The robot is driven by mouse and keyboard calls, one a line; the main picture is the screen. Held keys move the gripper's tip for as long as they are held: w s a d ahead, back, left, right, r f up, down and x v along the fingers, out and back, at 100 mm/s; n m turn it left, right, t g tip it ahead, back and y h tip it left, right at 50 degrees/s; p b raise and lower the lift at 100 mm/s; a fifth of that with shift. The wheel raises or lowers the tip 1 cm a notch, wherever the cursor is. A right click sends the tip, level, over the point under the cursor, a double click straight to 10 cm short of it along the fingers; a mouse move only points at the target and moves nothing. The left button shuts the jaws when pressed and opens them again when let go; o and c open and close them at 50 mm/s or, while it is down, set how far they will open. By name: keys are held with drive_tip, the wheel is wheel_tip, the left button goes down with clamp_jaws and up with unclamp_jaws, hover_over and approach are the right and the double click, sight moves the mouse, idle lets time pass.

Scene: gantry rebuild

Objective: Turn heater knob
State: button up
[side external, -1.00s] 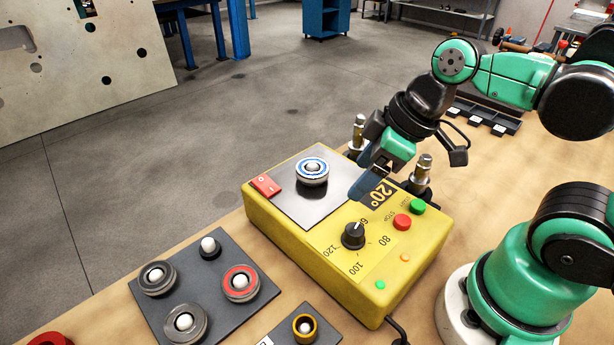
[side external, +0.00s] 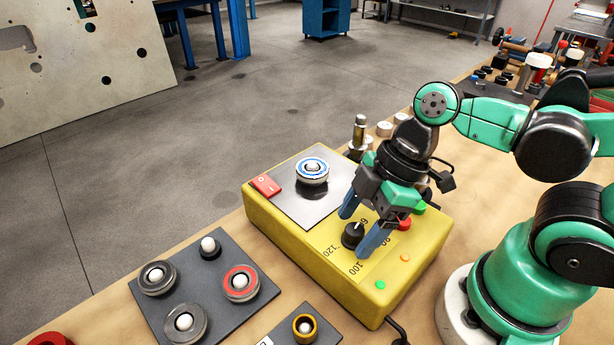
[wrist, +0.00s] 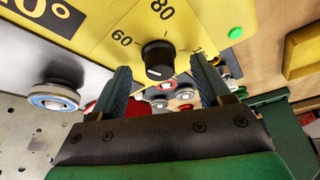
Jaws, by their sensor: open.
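The heater is a yellow box (side external: 283,242) with a metal plate on top. Its black knob (side external: 352,236) stands on a dial face marked 60, 80, 100 and 120. In the wrist view the knob (wrist: 158,60) has a white pointer line and sits ahead of my fingertips, in the gap between them. My gripper (side external: 360,229) is open, with its blue fingers on either side of the knob in the side view. I cannot tell whether they touch it. It also shows in the wrist view (wrist: 162,82), and nothing is held.
A blue-ringed bearing part (side external: 312,171) sits on the heater plate, beside a red switch (side external: 265,184). Red button (side external: 404,223) and green button lie close to my gripper. A grey tray (side external: 210,308) with several ring parts stands at front left.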

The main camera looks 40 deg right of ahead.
drive_tip(key=shift+f, duration=0.15)
clamp_jaws()
